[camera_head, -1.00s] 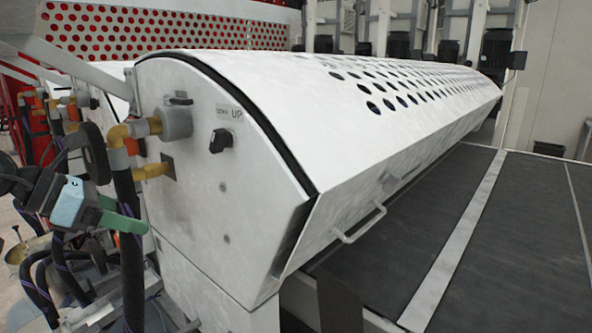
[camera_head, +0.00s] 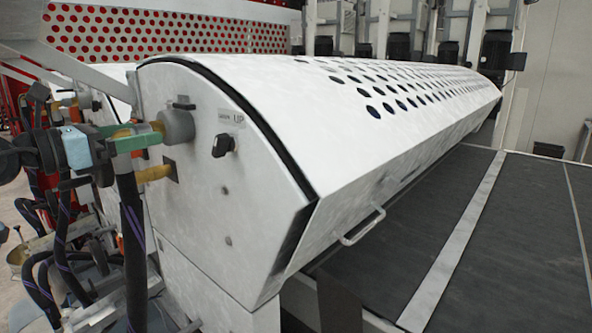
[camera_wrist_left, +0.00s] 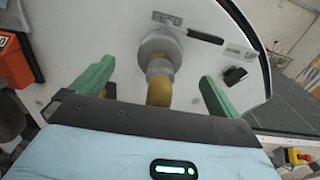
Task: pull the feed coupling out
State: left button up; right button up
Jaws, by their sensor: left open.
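The feed coupling (camera_head: 178,125) is a round grey fitting on the white end panel of the roller coater, with a brass elbow behind my fingers. In the left wrist view the coupling (camera_wrist_left: 160,48) sits top centre, seated against the panel, and its brass elbow (camera_wrist_left: 158,90) points toward me. My left gripper (camera_head: 148,136) is at the elbow's height. In the left wrist view its green fingers (camera_wrist_left: 155,88) are open, one on each side of the elbow, with gaps visible. The elbow is partly hidden by the fingers in the head view. My right gripper is not in view.
A black knob (camera_head: 223,145) is on the panel right of the coupling. A second brass fitting (camera_head: 154,173) lies just below. A dark hose (camera_head: 134,250) hangs under the gripper. An orange box (camera_wrist_left: 14,60) is at the left in the wrist view.

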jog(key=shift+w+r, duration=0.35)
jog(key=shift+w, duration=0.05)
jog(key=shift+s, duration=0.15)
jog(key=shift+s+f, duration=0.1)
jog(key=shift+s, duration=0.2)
pick_arm(q)
jog(key=shift+p, duration=0.35)
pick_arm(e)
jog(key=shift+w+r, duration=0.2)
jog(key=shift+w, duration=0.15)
pick_arm(q)
jog(key=c, duration=2.2)
jog(key=shift+a, duration=0.1)
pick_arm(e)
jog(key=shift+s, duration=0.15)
